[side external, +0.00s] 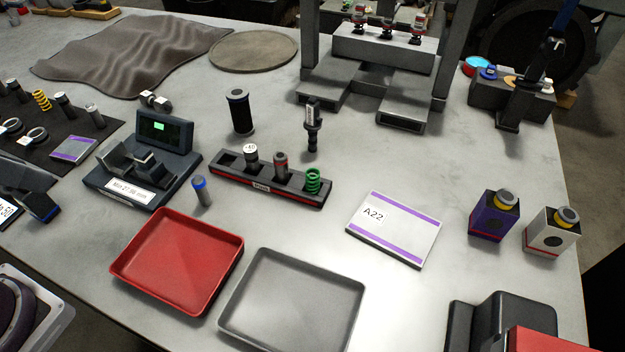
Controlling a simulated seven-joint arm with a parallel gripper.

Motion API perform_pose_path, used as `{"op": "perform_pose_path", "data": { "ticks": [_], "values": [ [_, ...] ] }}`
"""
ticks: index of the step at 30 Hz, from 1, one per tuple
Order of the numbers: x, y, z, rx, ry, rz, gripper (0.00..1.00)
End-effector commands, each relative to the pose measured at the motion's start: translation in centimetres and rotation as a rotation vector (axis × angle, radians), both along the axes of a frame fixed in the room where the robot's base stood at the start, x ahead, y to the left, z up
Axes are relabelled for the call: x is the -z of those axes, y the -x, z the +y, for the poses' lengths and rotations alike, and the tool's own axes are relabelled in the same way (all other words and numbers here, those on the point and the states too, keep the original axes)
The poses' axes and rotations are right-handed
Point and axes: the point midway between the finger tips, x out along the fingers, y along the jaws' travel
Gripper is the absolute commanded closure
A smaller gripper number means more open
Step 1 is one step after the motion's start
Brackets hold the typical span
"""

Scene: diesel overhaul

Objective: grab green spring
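The green spring (312,181) stands upright at the right end of a long dark rack (231,171) with a red stripe and a small white label. It appears to sit in or over the rack's end slot; its lower end is partly hidden by the rack's front wall. To its left in the same rack stand a dark cylinder with a red band (281,166) and a part with a white marked top (250,157). My gripper cannot be made out in this view, and nothing is seen touching the spring.
A black injector-like part (312,128) stands close behind the spring, with a black cylinder (240,113) to its left. A red tray (180,262) and a grey tray (292,304) lie in front. A white-purple A22 box (394,229) lies right. Bare table surrounds it.

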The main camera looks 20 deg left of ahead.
Motion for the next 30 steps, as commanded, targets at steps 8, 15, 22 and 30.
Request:
{"op": "perform_pose_path", "data": {
  "ticks": [8, 15, 22, 30],
  "values": [
    [0.0, 0.0, 0.0, 0.000, 0.000, 0.000, 0.49],
    [0.1, -1.6, -0.7, 0.018, 0.017, -0.013, 0.49],
    [3.3, -14.6, -8.4, 0.102, 0.152, -0.171, 0.49],
    [14.2, -22.8, -18.0, 0.142, 0.149, -0.458, 0.49]
  ]
}}
